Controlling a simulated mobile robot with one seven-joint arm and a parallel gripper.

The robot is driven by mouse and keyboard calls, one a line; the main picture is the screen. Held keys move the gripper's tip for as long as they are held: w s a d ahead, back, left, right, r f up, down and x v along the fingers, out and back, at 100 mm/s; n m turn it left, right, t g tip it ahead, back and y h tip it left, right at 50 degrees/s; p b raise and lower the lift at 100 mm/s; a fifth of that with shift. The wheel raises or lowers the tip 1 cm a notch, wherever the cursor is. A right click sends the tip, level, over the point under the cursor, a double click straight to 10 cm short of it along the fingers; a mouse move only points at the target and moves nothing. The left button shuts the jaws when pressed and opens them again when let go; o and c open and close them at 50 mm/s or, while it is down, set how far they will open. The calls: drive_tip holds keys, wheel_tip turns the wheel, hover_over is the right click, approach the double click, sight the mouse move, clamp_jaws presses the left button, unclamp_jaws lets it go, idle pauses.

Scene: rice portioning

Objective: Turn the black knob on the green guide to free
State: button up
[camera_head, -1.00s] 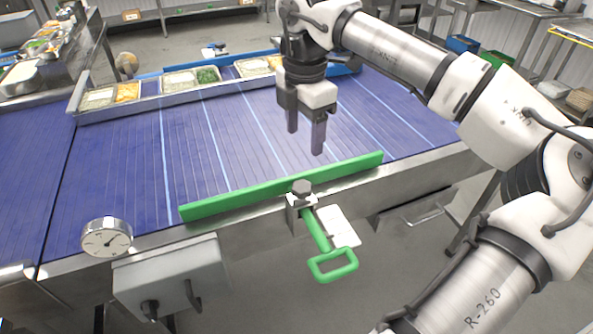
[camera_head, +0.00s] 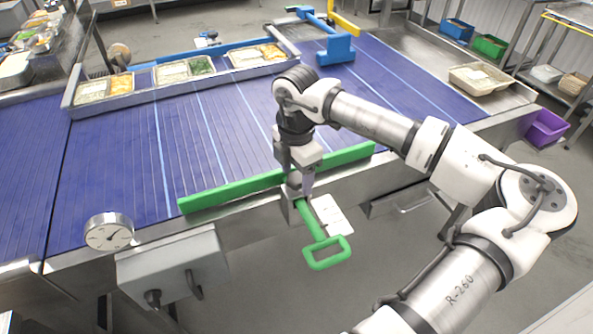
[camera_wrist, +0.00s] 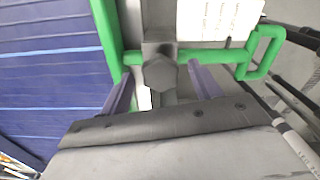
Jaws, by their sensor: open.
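The green guide (camera_head: 228,192) lies along the near edge of the blue belt, with a green handle (camera_head: 327,254) sticking out toward me. The black knob (camera_wrist: 160,73) sits on the guide's metal clamp and shows in the wrist view between the two fingers. In the head view the knob is hidden by my gripper. My gripper (camera_head: 299,186) points down over the clamp. Its fingers also show in the wrist view (camera_wrist: 160,88), open, one on each side of the knob, with gaps visible between them and it.
A round dial (camera_head: 109,232) and a grey control box (camera_head: 172,270) are on the near frame at the left. A white label card (camera_head: 333,215) is beside the handle. Food trays (camera_head: 187,70) stand along the belt's far side. A blue guide (camera_head: 336,50) crosses the far belt.

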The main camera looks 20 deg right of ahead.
drive_tip(key=c, duration=1)
